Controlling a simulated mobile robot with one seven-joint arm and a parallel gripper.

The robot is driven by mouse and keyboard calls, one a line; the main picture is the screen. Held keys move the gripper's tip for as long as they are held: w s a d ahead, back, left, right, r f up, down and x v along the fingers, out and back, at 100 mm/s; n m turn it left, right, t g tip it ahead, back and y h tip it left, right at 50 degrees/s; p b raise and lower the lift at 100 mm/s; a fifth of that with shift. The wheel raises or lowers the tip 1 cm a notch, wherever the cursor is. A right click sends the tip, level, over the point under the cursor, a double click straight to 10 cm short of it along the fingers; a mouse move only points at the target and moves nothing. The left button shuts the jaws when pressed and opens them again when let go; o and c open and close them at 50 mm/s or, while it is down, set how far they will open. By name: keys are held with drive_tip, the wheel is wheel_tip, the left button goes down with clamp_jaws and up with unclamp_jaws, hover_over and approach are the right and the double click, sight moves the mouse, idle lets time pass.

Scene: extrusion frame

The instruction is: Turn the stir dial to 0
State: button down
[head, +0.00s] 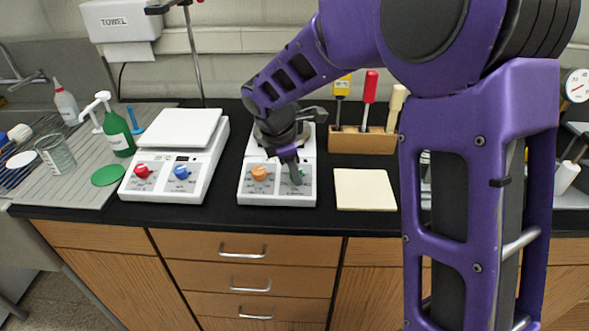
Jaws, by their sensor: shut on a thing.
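Two white stirrer units stand on the black counter. The left unit (206,170) has a red dial (143,171) and a blue dial (182,172). The middle unit (277,197) has an orange dial (259,173) and a green dial (297,178) on its sloped front panel. My gripper (294,175) reaches down over the middle unit and is shut on the green dial, which it partly hides. The printed labels and dial marks are too small to read, so I cannot tell the setting or which dial is for stirring.
A cream pad (364,190) lies right of the middle unit. A wooden rack (362,141) with colored-handled tools stands behind it. My purple arm hides part of the counter's right side.

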idle(0.3)
drive_tip(key=c, duration=0.5)
unclamp_jaws()
drive_tip(key=shift+c, duration=0.2)
drive_tip(key=shift+r, duration=0.15)
drive_tip(key=v, duration=1.7)
drive_tip(key=shift+r, duration=0.1)
